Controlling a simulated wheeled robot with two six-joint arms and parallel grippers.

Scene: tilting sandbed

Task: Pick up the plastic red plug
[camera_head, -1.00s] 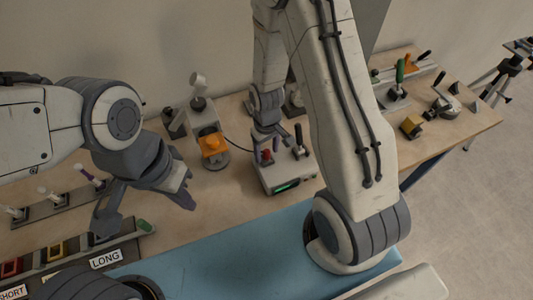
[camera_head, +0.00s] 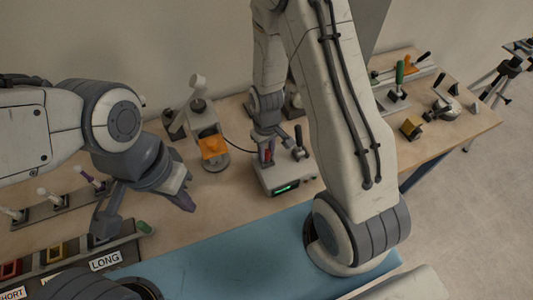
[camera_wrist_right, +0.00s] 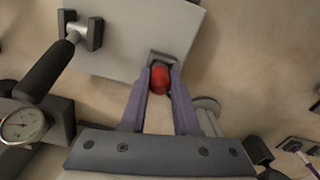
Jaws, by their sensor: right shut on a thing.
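The red plug (camera_wrist_right: 160,79) shows between the purple fingers of my right gripper (camera_wrist_right: 160,84) in the right wrist view, with a finger against each side. In the head view this gripper (camera_head: 267,156) points down over the left part of a light grey box (camera_head: 284,178) with a green display. The plug is mostly hidden by the fingers there. It sits at a dark grey fitting at the box's edge; I cannot tell whether it is lifted clear. My left gripper (camera_head: 145,207) is open and empty, above the left side of the table.
A black lever (camera_wrist_right: 49,70) stands on the box beside my right gripper. A device with an orange block (camera_head: 213,146) is left of the box. A dial gauge (camera_wrist_right: 22,126) is near the wrist view's left edge. A blue mat (camera_head: 230,255) lies in front, clear.

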